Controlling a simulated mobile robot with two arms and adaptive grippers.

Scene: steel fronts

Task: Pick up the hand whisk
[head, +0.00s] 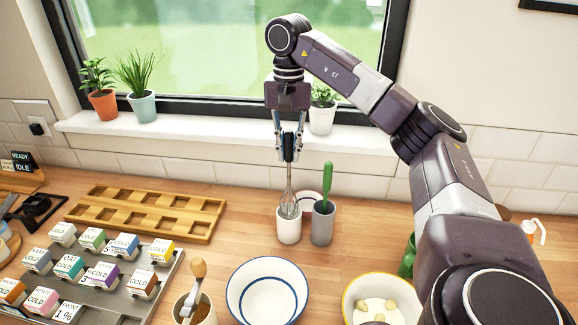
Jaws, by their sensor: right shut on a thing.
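The hand whisk (288,200) has a dark handle and a wire head. It is upright, with its wire end at the mouth of a white cup (289,231) on the wooden counter. My right gripper (289,150) points down and is shut on the whisk's handle. The lower tip of the whisk is hidden by or inside the cup. My left gripper does not show in the head view.
A grey cup (323,228) with a green-handled tool (327,180) stands just right of the white cup. A blue-rimmed bowl (267,293) is in front. A wooden compartment tray (146,212) and a carton rack (125,305) are left. The windowsill (215,124) is behind.

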